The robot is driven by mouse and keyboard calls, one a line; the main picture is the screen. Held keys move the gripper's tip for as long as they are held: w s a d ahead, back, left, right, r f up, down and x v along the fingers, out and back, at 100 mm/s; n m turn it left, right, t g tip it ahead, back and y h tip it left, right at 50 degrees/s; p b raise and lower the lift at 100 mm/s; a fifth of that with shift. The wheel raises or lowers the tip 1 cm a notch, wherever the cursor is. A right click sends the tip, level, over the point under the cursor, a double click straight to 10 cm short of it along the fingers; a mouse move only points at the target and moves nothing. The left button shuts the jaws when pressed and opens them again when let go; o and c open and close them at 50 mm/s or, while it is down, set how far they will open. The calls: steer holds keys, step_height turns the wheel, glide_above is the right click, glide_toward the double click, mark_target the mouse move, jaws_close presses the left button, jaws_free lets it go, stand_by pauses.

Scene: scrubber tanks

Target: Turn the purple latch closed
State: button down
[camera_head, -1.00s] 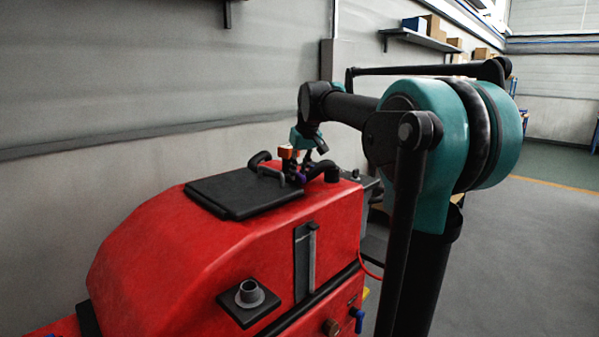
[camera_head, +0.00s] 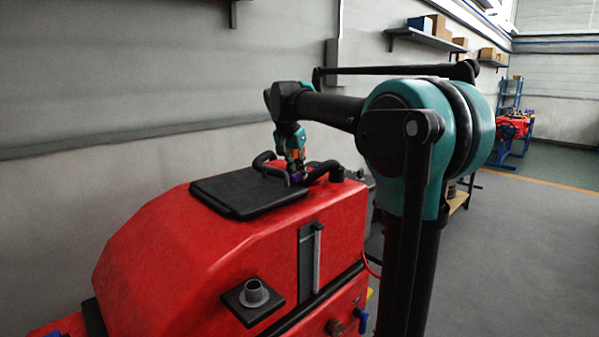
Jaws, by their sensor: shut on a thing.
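The purple latch (camera_head: 297,178) shows as a small patch of purple beside the black lid (camera_head: 240,191) on top of the red scrubber tank (camera_head: 185,235). My gripper (camera_head: 297,173) points down at it from above and is shut on the latch. The fingers are small in the picture and cover much of the latch, so I cannot tell its exact angle. The lid lies flat on the tank.
A black handle or hose (camera_head: 325,169) rises close to the right of my gripper, and another black bent handle (camera_head: 265,158) stands to its left. A grey wall (camera_head: 120,80) runs behind the tank. Open floor (camera_head: 510,240) lies to the right.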

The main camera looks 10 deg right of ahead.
steer(key=shift+w+a+m+g+h, duration=0.1)
steer(key=shift+m+g+h, duration=0.1)
steer(key=shift+m, duration=0.55)
steer(key=shift+w+a+m+g+h, duration=0.1)
steer(key=shift+m+g+h, duration=0.1)
steer(key=shift+m, duration=0.55)
steer(key=c, duration=1.4)
jaws_free()
steer(key=shift+o, duration=0.2)
steer(key=v, duration=1.2)
